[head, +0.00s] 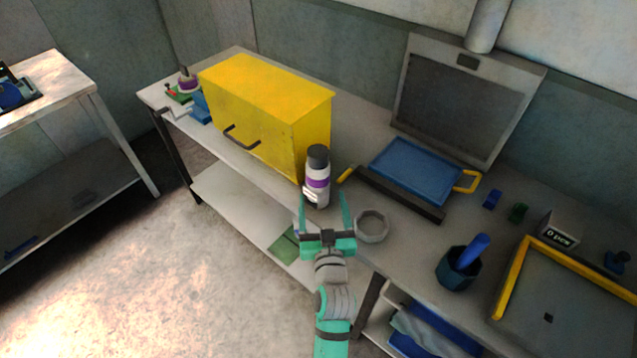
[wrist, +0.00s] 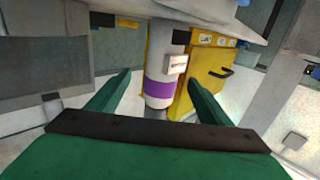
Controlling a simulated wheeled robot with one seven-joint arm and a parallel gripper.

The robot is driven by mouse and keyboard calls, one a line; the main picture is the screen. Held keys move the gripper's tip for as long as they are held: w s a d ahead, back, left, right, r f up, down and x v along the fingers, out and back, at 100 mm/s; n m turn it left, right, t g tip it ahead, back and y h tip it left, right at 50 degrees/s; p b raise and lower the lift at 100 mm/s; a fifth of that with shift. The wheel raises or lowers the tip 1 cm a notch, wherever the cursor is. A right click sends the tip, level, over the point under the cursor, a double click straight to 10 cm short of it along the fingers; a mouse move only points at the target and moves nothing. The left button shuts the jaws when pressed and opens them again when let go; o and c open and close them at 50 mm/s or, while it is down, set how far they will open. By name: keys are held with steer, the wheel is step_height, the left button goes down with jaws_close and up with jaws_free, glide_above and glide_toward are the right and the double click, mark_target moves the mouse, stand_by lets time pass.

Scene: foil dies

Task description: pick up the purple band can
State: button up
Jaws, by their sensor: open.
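The purple band can (head: 317,183) stands upright on the grey bench, close to the front right corner of the yellow cabinet. It has a pale grey body, a dark cap, a purple band and a small white label. My gripper (head: 322,198) is open, with its two green fingers on either side of the can's lower part in the head view. In the wrist view the can (wrist: 158,90) shows between and beyond the open fingers (wrist: 158,80), its purple band in sight. I cannot tell whether either finger touches it.
The yellow cabinet (head: 262,105) rises left of the can. A grey ring-shaped dish (head: 371,227) sits close to the right of my gripper. A dark bar (head: 400,194) and a blue tray (head: 425,172) lie behind it. A dark blue cup (head: 458,270) stands farther right.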

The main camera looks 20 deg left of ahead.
mark_target(318, 181)
steer(key=x, duration=0.7)
steer(key=shift+w+a+r, duration=0.2)
steer(key=shift+w+a, duration=0.1)
steer(key=shift+a, duration=0.15)
steer(key=shift+s+a, duration=0.1)
steer(key=shift+d, duration=0.3)
steer(key=c, duration=0.9)
jaws_close()
steer(key=shift+a, duration=0.15)
